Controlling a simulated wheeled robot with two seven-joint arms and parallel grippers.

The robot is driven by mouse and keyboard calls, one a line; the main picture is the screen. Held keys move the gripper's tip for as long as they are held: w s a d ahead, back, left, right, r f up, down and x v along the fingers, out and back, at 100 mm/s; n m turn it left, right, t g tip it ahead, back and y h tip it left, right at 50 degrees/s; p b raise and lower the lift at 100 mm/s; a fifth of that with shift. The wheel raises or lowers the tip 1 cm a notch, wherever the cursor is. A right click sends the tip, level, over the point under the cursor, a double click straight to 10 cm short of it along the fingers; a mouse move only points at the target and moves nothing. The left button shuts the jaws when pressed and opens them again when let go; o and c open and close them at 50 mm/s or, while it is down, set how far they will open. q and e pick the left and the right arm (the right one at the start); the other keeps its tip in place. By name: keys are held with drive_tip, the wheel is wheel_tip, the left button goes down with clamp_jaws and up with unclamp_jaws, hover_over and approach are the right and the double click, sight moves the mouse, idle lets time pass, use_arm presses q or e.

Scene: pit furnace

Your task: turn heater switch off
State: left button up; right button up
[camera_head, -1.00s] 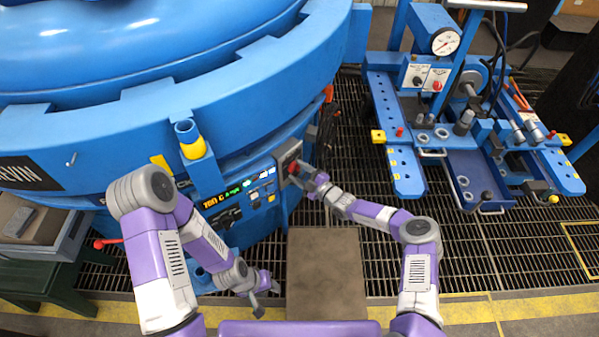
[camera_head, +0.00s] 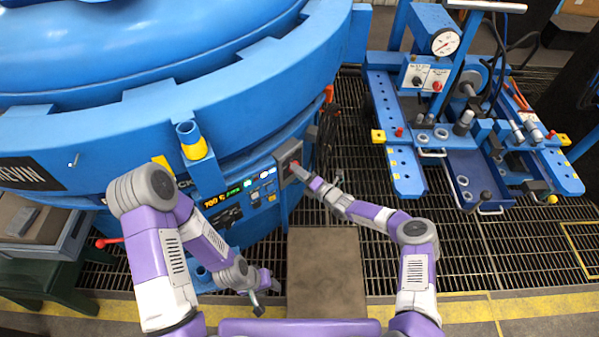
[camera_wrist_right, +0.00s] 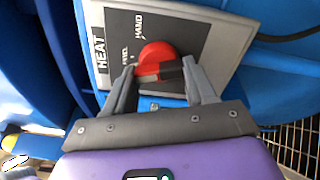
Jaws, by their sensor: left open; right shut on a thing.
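In the head view the switch panel (camera_head: 284,156) sits on the side of the blue furnace. My right gripper (camera_wrist_right: 162,75) is shut on the knob's handle, one finger on each side; its fingertips hide part of the knob. It also shows at the panel in the head view (camera_head: 299,173). My left gripper (camera_head: 266,293) is open and empty, low beside the furnace, away from the switch.
The blue furnace (camera_head: 250,85) fills the upper left. A lit display panel (camera_head: 235,195) is left of the switch. A blue wheeled machine with a gauge (camera_head: 446,41) stands at the right. A brown plate (camera_head: 326,270) lies on the grated floor. A green bench (camera_head: 45,270) is at left.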

drive_tip(key=n, duration=0.6)
drive_tip(key=shift+p, duration=0.4)
idle(0.3)
drive_tip(key=o, duration=1)
drive_tip(key=shift+o, duration=0.2)
drive_tip(key=shift+f, duration=0.1)
drive_tip(key=shift+d, duration=0.1)
drive_tip(key=p+v, duration=0.2)
drive_tip(key=v, duration=0.5)
drive_tip(key=shift+s+p, duration=0.15)
drive_tip(key=shift+p, duration=0.15)
drive_tip(key=shift+d, duration=0.15)
